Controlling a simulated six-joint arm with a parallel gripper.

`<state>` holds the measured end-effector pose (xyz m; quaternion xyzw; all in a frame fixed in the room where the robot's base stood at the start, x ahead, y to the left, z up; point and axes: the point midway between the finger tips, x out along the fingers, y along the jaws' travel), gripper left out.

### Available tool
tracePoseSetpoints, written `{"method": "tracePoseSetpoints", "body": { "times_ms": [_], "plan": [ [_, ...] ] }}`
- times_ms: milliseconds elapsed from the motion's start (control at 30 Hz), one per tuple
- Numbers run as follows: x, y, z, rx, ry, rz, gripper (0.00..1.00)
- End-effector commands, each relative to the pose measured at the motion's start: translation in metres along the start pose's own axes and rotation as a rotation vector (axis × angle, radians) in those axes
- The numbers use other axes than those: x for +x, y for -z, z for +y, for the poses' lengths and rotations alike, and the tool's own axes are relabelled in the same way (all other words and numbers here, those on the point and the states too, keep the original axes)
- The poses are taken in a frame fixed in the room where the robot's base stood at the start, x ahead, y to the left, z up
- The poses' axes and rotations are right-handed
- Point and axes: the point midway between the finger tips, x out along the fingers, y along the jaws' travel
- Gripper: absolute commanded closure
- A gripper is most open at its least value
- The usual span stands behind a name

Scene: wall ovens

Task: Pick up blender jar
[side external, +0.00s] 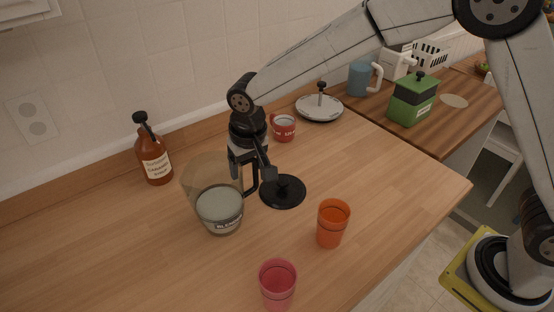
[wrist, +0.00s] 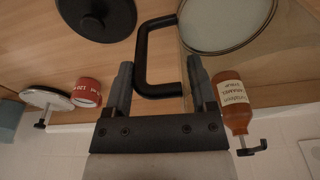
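The blender jar (side external: 219,206) stands upright on the wooden counter, a clear jar with a grey lower part labelled "BLENDER" and a black handle (side external: 251,181) on its right side. In the wrist view the jar's round rim (wrist: 225,25) is at the top right, and its black C-shaped handle (wrist: 142,58) reaches between my fingers. My gripper (side external: 256,168) is at the handle, pointing down. In the wrist view my gripper (wrist: 160,85) is open, its two fingers apart on either side of the handle. Whether either finger touches the handle is unclear.
A black round lid (side external: 283,191) lies right of the jar. An orange cup (side external: 332,223) and a pink cup (side external: 278,284) stand in front. A brown syrup bottle (side external: 154,158) is behind left, a red mug (side external: 284,128) behind right. The left front counter is clear.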

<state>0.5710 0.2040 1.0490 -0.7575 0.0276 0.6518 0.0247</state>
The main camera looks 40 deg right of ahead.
Motion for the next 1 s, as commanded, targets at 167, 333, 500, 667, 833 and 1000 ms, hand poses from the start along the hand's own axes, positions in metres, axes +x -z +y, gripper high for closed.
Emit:
{"method": "tracePoseSetpoints", "body": {
  "times_ms": [167, 333, 500, 667, 833, 1000],
  "plan": [
    [-0.0002, 0.0000, 0.0000, 0.000, 0.000, 0.000, 0.98],
    [-0.0023, 0.0015, -0.0009, 0.001, 0.004, 0.005, 1.00],
    [-0.0023, 0.0015, -0.0009, 0.001, 0.004, 0.005, 1.00],
    [-0.0026, 0.0016, -0.0009, 0.001, 0.004, 0.005, 1.00],
    [-0.0042, 0.0020, -0.0009, 0.001, 0.004, 0.006, 1.00],
    [-0.0076, 0.0027, -0.0009, 0.001, 0.004, 0.006, 1.00]
  ]
}}
